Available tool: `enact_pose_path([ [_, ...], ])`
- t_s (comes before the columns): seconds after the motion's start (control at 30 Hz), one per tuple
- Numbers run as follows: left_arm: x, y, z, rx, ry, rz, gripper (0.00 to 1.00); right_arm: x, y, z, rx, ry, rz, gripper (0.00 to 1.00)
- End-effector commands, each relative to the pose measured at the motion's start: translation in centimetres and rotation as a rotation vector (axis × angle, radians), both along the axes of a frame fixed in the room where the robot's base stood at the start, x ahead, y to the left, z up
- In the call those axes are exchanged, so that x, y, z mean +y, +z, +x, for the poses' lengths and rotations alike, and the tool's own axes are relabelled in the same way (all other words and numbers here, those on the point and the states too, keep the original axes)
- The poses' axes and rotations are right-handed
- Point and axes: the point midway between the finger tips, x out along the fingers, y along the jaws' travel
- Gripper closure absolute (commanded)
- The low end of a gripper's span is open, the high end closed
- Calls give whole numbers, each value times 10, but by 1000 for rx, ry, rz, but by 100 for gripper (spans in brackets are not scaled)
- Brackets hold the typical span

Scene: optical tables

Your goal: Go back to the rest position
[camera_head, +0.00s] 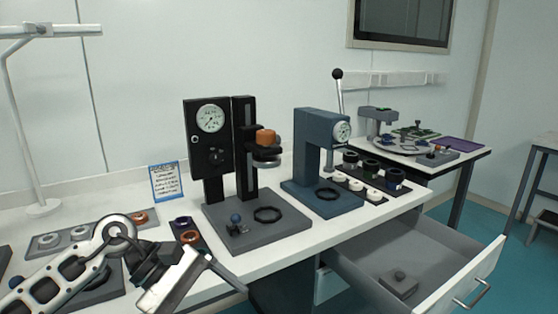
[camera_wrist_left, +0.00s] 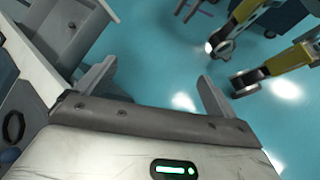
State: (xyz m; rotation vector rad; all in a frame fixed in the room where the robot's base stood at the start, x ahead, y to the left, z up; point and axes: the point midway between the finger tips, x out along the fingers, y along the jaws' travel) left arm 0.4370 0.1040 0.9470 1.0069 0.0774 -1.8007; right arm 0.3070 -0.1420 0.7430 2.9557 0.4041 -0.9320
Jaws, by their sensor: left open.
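My left gripper (camera_head: 236,279) is at the lower left of the head view, above the front edge of the white table (camera_head: 287,242). Its arm comes in from the left, over the small trays. In the left wrist view the two fingers of the left gripper (camera_wrist_left: 158,82) stand wide apart with only the blue-green floor (camera_wrist_left: 165,50) between and beyond them. The gripper is open and empty. My right gripper is not seen in the head view.
A black gauge stand (camera_head: 210,150) and a blue-grey press (camera_head: 310,145) stand on the table. Small trays of rings (camera_head: 140,221) lie under my left arm. An open drawer (camera_head: 415,270) juts out at the lower right, holding a small grey block (camera_head: 398,284).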

Motion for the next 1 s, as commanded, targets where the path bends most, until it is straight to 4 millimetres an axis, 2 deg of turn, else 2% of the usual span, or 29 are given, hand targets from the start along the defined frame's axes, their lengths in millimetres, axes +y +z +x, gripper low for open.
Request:
enact_pose_path([
  [0.03,-31,-2,-17,134,70,-158,6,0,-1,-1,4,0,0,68],
  [0.1,-66,11,-32,378,214,-404,6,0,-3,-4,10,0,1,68],
  [0.17,-83,26,-37,628,348,-608,6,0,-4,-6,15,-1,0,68],
  [0.2,-88,34,-36,811,439,-736,6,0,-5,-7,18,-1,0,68],
  [0.27,-86,40,-30,1104,577,-917,6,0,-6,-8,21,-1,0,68],
  [0.3,-79,39,-24,1310,669,-1031,6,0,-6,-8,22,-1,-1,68],
  [0.37,-62,27,-15,1632,804,-1194,6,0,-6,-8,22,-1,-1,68],
  [0.4,-48,12,-10,1855,890,-1297,6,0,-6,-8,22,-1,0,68],
  [0.47,-26,-20,-10,2194,1016,-1449,6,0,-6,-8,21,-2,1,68],
  [0.5,-11,-47,-15,2421,1095,-1548,6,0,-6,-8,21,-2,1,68],
  [0.53,-1,-66,-21,-2404,-1068,1508,6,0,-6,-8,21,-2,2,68],
  [0.6,16,-109,-40,-2152,-920,1307,6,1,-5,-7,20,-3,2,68],
  [0.73,32,-167,-86,-1788,-719,1056,6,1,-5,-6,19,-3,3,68],
  [0.8,36,-186,-107,-1651,-648,974,6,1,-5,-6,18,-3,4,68],
  [0.9,38,-202,-127,-1532,-587,903,6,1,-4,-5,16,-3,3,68],
  [1.0,38,-208,-135,-1483,-562,876,6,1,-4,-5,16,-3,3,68],
])
